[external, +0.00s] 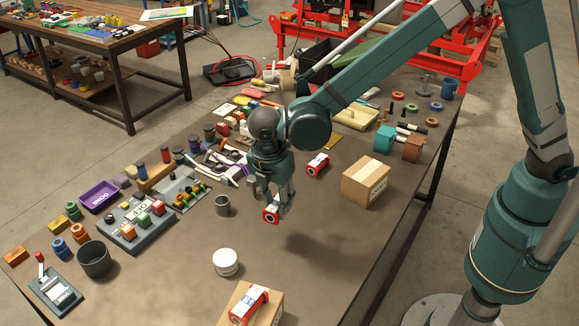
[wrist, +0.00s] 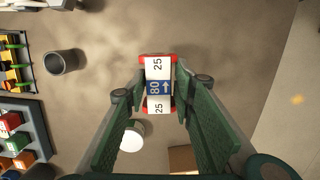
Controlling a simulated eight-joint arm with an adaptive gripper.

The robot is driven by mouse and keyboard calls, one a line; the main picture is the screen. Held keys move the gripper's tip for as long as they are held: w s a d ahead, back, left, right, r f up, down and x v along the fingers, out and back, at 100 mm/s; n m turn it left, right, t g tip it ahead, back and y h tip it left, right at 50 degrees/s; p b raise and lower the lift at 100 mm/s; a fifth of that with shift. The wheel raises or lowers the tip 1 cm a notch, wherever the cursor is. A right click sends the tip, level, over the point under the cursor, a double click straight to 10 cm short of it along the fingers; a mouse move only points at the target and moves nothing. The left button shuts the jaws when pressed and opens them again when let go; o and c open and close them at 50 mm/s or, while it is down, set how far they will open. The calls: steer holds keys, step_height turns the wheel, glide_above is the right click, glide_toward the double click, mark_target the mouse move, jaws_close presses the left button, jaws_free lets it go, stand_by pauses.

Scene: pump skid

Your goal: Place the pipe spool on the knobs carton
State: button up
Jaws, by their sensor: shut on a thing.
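My gripper (external: 274,205) is shut on a red-flanged pipe spool (external: 271,214) and holds it above the table. Another (external: 248,304) lies on a carton (external: 269,311) at the front edge. A closed brown carton (external: 364,183) stands to the right of my gripper. I cannot read which carton is for knobs.
A white round tub (external: 225,262) and a grey cup (external: 222,205) stand near the held spool. Sorting trays, a purple bin (external: 98,197) and a dark pot (external: 95,259) fill the left.

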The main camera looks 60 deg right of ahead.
steer(key=s+d+r+p, duration=0.2)
steer(key=d+r, duration=0.1)
steer(key=d, duration=0.7)
steer(key=s+d+r+p, duration=0.1)
steer(key=s+d+r, duration=0.25)
steer(key=d, duration=0.55)
step_height(320, 180, up, 4)
steer(key=m+p, duration=0.1)
steer(key=p, duration=0.2)
glide_above(369, 169)
steer(key=shift+a+f, duration=0.1)
steer(key=shift+a, duration=0.25)
steer(key=shift+f, duration=0.1)
steer(key=shift+f+b, duration=0.3)
steer(key=shift+f, duration=2.55)
steer(key=shift+f, duration=2.1)
steer(key=shift+f+b, duration=0.15)
steer(key=shift+b, duration=0.15)
